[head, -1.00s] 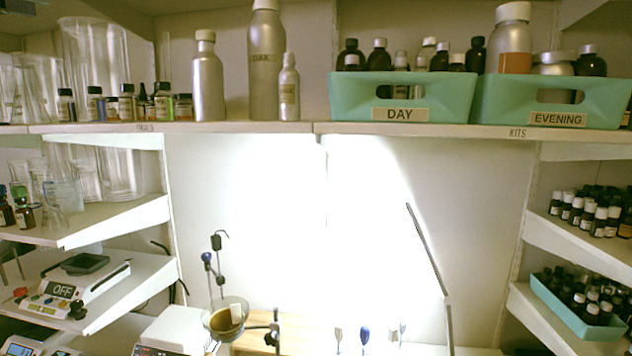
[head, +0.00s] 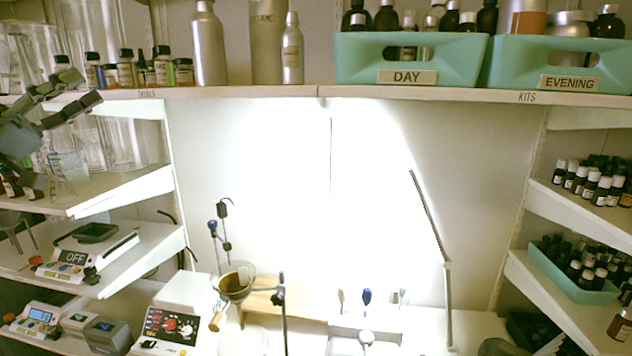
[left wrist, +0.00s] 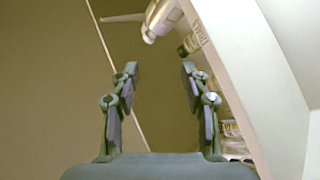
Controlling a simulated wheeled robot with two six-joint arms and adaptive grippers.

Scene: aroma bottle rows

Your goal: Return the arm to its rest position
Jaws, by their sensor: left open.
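My left gripper (head: 62,100) shows at the far left of the head view, in front of the left-hand shelves, near the upper shelf's edge. Its fingers are spread and nothing is between them. In the left wrist view the two fingers (left wrist: 160,85) stand apart with an empty gap. Part of a white object and a small dark bottle (left wrist: 192,40) show past the fingers in that view. My right gripper is in neither view.
The upper shelf (head: 240,94) holds bottles and the DAY bin (head: 400,64) and EVENING bin (head: 560,72). Left shelves (head: 130,187) hold glassware and a scale. Right shelves (head: 575,210) hold several small bottles. A funnel on a stand (head: 234,283) rises over the lower bench.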

